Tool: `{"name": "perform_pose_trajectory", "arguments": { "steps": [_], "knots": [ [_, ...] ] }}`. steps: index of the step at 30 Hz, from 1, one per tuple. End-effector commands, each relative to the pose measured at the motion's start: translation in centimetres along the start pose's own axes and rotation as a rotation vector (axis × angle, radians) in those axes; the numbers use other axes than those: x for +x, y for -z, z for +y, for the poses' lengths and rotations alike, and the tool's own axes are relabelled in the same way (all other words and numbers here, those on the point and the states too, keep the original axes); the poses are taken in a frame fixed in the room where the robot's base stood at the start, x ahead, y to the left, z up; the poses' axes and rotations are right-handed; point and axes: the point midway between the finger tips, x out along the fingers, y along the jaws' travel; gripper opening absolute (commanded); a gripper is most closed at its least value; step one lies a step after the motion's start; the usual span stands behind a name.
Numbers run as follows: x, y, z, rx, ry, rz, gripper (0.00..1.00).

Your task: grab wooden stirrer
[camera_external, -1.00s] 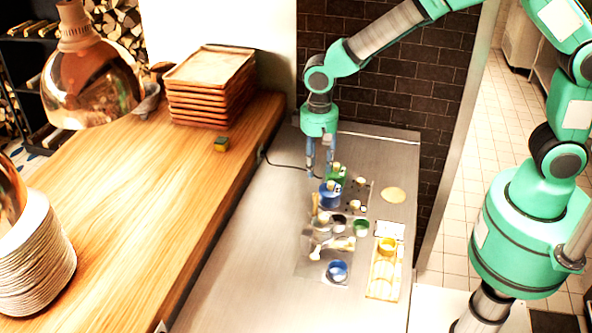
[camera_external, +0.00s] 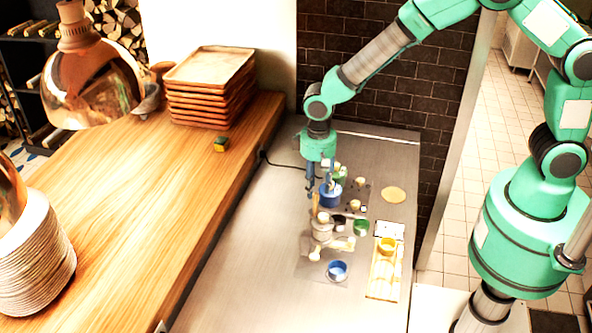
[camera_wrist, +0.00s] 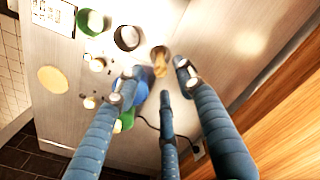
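The wooden stirrer (camera_external: 316,204) looks like a slim tan stick, roughly upright, just left of the blue pot on the steel counter. In the wrist view, a tan piece that looks like the stirrer (camera_wrist: 160,62) shows end-on just beyond my fingertips. My gripper (camera_external: 321,188) points down over the counter, close to the stirrer and the blue pot (camera_external: 330,196). In the wrist view my gripper (camera_wrist: 158,79) has its blue fingers spread, with a gap between them and nothing held. The blue pot is partly hidden behind a finger there.
Small cups crowd the counter, including a green cup (camera_external: 361,227) and a blue cup (camera_external: 337,270). A wooden tray (camera_external: 383,285) with a yellow cup (camera_external: 387,245) lies to the right. A round tan disc (camera_external: 393,195) lies behind. The counter's left side (camera_external: 235,260) is clear.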

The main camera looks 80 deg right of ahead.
Motion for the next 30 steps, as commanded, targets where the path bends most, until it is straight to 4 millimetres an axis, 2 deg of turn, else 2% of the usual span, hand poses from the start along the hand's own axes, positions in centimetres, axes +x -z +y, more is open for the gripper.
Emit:
{"name": "perform_pose_trajectory", "arguments": {
  "steps": [5, 18, 30],
  "knots": [
    [0.7, 0.0, 0.0, 0.0, 0.0, -0.001, 0.38],
    [5.0, 0.1, 0.0, 0.0, 0.0, 0.0, 0.38],
    [5.2, 0.1, 0.0, 0.0, 0.0, 0.0, 0.38]
  ]
}}
